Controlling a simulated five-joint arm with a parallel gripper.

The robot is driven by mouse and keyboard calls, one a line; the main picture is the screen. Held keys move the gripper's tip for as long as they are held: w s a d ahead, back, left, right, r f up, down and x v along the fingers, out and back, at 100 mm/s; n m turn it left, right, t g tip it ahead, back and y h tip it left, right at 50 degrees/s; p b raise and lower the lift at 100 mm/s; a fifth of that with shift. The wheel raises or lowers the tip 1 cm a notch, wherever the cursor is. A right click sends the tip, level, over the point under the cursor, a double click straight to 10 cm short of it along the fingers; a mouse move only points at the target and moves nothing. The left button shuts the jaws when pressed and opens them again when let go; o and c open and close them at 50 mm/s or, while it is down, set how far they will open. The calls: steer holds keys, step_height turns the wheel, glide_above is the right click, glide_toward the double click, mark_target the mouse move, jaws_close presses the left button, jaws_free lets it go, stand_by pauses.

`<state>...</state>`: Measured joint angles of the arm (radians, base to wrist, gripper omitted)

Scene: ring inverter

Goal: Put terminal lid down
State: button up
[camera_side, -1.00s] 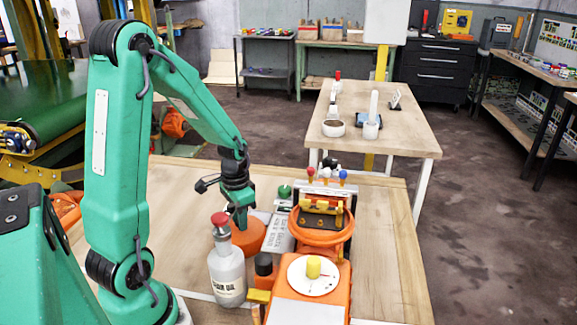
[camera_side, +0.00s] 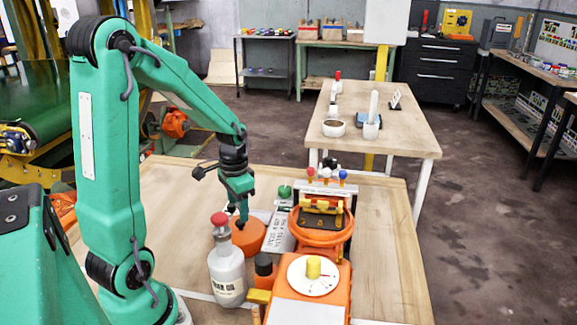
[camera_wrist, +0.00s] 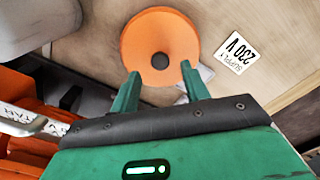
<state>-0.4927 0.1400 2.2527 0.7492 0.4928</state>
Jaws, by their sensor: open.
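The orange unit (camera_side: 335,285) stands on the bench at the right. A dark hinged-looking panel with a yellow bar (camera_side: 321,206) sits at its back, below red, white and blue knobs; I cannot tell for sure that it is the terminal lid. An orange ring (camera_side: 318,238) lies around the unit in front of the panel. My gripper (camera_side: 241,220) is open and empty, left of the unit, just above an orange round piece (camera_side: 250,240). In the wrist view this piece (camera_wrist: 160,25) has a dark centre and lies beyond my fingertips (camera_wrist: 158,75).
A white bottle with a red cap (camera_side: 226,270) and a dark orange-based container (camera_side: 264,270) stand close in front of my gripper. A lettered grey block (camera_side: 279,233) stands between the round piece and the unit. A 230 V label (camera_wrist: 246,51) lies on the bench. The bench's left part is clear.

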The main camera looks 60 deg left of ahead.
step_height(320, 180, up, 9)
steer(key=shift+f, duration=0.2)
steer(key=shift+d, duration=0.1)
stand_by(0.6)
steer(key=s+d+r+t, duration=0.2)
steer(key=s+d+r, duration=0.1)
steer(key=d, duration=0.4)
steer(key=s+d+r+t, duration=0.3)
steer(key=d+r, duration=0.1)
steer(key=d, duration=0.4)
steer(key=shift+s+d+t, duration=0.2)
steer(key=shift+s+t, duration=0.1)
stand_by(0.8)
